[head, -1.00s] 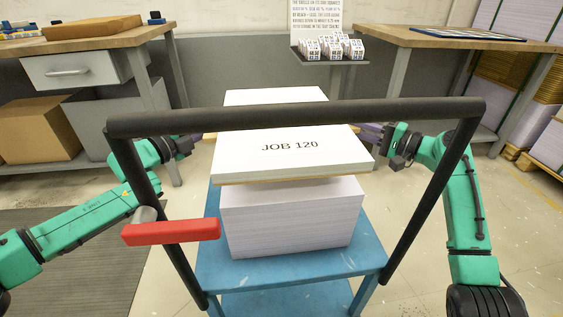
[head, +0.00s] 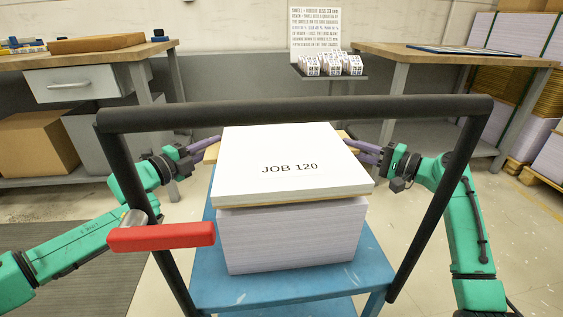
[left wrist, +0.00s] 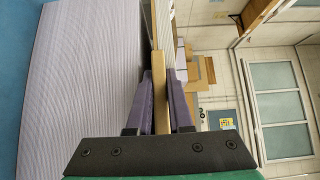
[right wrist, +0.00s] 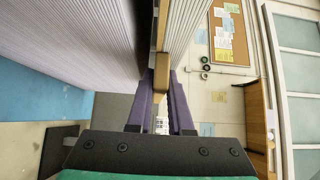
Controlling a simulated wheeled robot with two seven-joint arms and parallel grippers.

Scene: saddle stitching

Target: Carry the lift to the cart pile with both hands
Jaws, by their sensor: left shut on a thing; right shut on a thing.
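The lift (head: 290,150) is a thick white stack marked JOB 120 on a thin tan board (head: 300,201). It is level, right above the cart pile (head: 290,238) of pale sheets on the blue cart (head: 235,289). I cannot tell whether the board touches the pile. My left gripper (head: 205,143) is shut on the board's left side, and the left wrist view shows the tan edge (left wrist: 158,75) between its fingers. My right gripper (head: 362,147) is shut on the board's right side, and the right wrist view shows the tan edge (right wrist: 161,75) between its fingers.
The cart's black push handle (head: 300,114) crosses in front of me, with a red lever (head: 160,237) at its left. Wooden tables stand back left (head: 95,52) and back right (head: 460,58). A small shelf (head: 330,76) holds several printed blocks between them.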

